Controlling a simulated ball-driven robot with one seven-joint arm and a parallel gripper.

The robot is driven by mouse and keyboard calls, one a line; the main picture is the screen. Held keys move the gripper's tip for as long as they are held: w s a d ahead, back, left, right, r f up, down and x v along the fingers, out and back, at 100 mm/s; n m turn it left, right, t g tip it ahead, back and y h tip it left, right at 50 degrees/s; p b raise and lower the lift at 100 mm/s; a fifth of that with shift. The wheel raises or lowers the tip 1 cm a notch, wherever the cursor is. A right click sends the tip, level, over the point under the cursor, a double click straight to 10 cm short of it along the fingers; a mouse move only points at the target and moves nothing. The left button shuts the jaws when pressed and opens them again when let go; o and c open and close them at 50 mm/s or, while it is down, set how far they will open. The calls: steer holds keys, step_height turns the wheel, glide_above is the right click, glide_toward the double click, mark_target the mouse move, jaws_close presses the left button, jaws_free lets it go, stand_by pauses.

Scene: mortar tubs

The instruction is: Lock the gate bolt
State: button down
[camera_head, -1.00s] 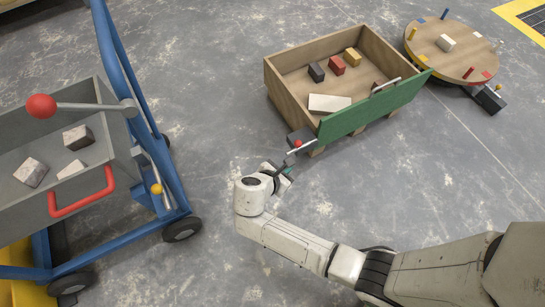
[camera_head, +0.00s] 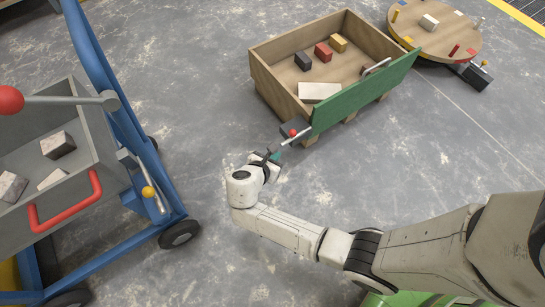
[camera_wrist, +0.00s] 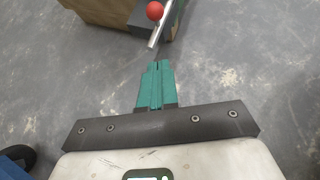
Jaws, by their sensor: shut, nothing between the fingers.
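A wooden crate (camera_head: 277,88) has a green gate panel (camera_head: 365,93) on its front right side. At the panel's near left end is a metal rod (camera_head: 296,138) with a red ball knob (camera_head: 293,132), beside a dark block; it looks like the gate bolt. In the wrist view the rod (camera_wrist: 158,34) and red knob (camera_wrist: 155,11) are at the top, just beyond my fingertips. My gripper (camera_head: 276,156) is shut and empty, with its teal fingers (camera_wrist: 155,68) together, pointing at the rod's near end. They look apart from it, though the head view cannot settle the gap.
A blue-framed cart (camera_head: 115,105) with a grey tub, red-knobbed lever and yellow-knobbed lever (camera_head: 149,191) stands at left. A round wooden table (camera_head: 450,45) is at the back right. Several blocks lie in the crate. Open floor (camera_head: 430,150) surrounds the crate's front.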

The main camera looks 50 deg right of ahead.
steer(key=w+d+f+b, duration=0.1)
steer(key=d+f+b, duration=0.2)
steer(key=d, duration=0.5)
steer(key=shift+w+d+b, duration=0.3)
steer(key=shift+b, duration=0.15)
steer(key=d+p, duration=0.1)
steer(key=d, duration=0.1)
steer(key=s+d+p, duration=0.1)
steer(key=d+p, duration=0.1)
steer(key=shift+s+d, duration=0.2)
steer(key=shift+d, duration=0.2)
